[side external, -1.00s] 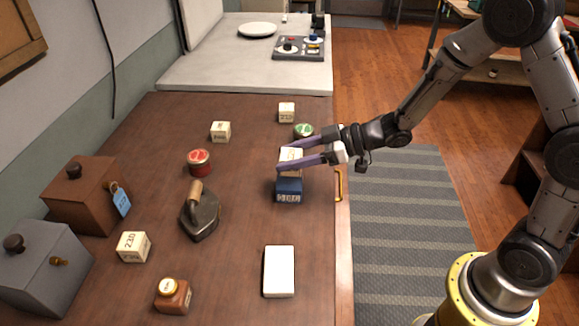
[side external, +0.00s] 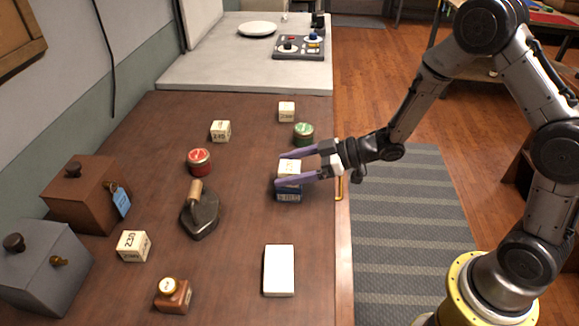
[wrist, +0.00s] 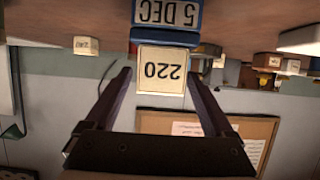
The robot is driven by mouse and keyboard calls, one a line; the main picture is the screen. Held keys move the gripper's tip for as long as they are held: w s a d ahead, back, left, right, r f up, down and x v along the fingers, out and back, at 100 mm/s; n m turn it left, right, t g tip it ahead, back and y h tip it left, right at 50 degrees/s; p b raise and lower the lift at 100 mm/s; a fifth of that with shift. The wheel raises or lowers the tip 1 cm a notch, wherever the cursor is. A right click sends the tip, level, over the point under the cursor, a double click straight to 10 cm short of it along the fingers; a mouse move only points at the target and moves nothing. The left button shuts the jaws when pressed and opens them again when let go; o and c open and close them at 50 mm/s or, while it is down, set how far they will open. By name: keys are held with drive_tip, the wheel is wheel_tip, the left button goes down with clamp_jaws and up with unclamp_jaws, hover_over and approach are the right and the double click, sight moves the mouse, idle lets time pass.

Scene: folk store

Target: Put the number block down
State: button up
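The number block (side external: 289,168) is a small cream cube, and its face reads 220 in the wrist view (wrist: 162,70). It stands upright at the blue calendar (side external: 289,196), marked 5 DEC in the wrist view (wrist: 166,13), and seems to be on its top. My gripper (side external: 281,168) reaches in from the right, with one purple finger on each side of the block.
A green tin (side external: 303,134) is close behind my gripper. A red tin (side external: 199,161) and an iron (side external: 201,213) stand to the left. Other number blocks (side external: 220,131) (side external: 286,112) (side external: 133,246) are spread out. A white box (side external: 279,271) lies in front; table around it is clear.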

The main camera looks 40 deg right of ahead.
drive_tip(key=shift+r, duration=0.2)
drive_tip(key=v, duration=1.2)
drive_tip(key=s+d+r+m+t+h, duration=0.1)
drive_tip(key=d+r+m+h, duration=0.4)
drive_tip(key=d+r+h, duration=0.5)
drive_tip(key=s+a+m+g, duration=0.2)
drive_tip(key=s, duration=0.8)
drive_tip(key=s+a+m+g, duration=0.2)
drive_tip(key=s+a+g, duration=0.1)
drive_tip(key=s, duration=0.7)
drive_tip(key=shift+a, duration=0.1)
